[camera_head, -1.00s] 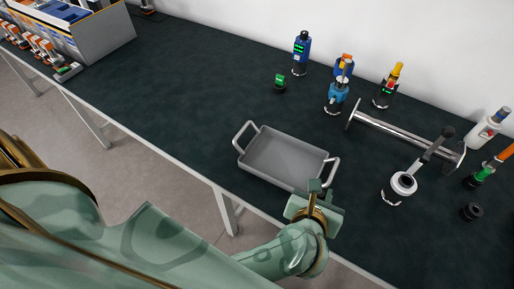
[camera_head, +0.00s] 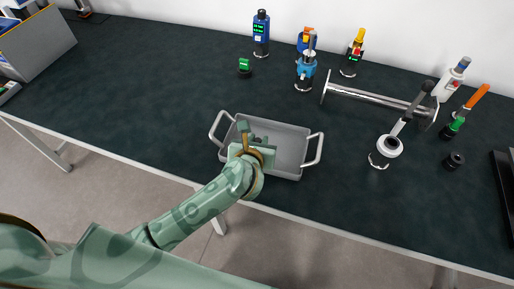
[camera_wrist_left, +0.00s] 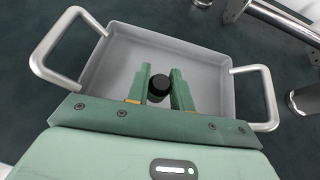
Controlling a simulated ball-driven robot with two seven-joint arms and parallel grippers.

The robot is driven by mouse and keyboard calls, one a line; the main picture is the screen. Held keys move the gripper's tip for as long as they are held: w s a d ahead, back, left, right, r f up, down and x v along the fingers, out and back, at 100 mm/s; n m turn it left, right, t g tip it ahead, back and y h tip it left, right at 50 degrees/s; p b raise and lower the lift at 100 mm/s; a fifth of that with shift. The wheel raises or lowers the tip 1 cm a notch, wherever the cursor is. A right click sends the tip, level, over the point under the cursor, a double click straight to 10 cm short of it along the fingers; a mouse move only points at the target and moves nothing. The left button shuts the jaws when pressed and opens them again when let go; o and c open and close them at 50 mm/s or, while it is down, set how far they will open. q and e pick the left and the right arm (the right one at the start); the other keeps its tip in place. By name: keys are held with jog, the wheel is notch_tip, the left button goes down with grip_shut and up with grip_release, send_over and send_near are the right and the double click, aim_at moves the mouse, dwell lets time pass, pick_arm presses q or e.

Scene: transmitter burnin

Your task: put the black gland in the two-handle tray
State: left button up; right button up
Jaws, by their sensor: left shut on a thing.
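The grey two-handle tray (camera_head: 292,143) stands near the front edge of the dark table, a silver handle at each end. It also fills much of the left wrist view (camera_wrist_left: 212,88). My left gripper (camera_head: 244,132) is over the tray. In the left wrist view its two green fingers (camera_wrist_left: 160,88) are shut on the black gland (camera_wrist_left: 159,84), a small round black piece seen against the tray's floor. I cannot tell whether the gland touches the floor. In the head view the fingers hide it. My right gripper is not in view.
A similar black ring (camera_head: 454,160) lies at the right. A white-collared piece with a dark handle (camera_head: 388,148) and a metal bar stand (camera_head: 374,95) are right of the tray. Several coloured transmitters stand along the back. A green-topped piece (camera_head: 245,68) stands behind the tray.

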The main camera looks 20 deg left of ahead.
pick_arm(q)
jog(key=shift+w+a+f, duration=0.15)
jog(key=shift+f, duration=0.15)
jog(key=f+b, duration=0.1)
jog(key=f, duration=0.2)
jog(key=shift+w+a+f+b, duration=0.15)
jog(key=shift+w+f+b, duration=0.05)
jog(key=shift+f+b, duration=0.15)
jog(key=shift+r, duration=0.1)
jog(key=o, duration=0.9)
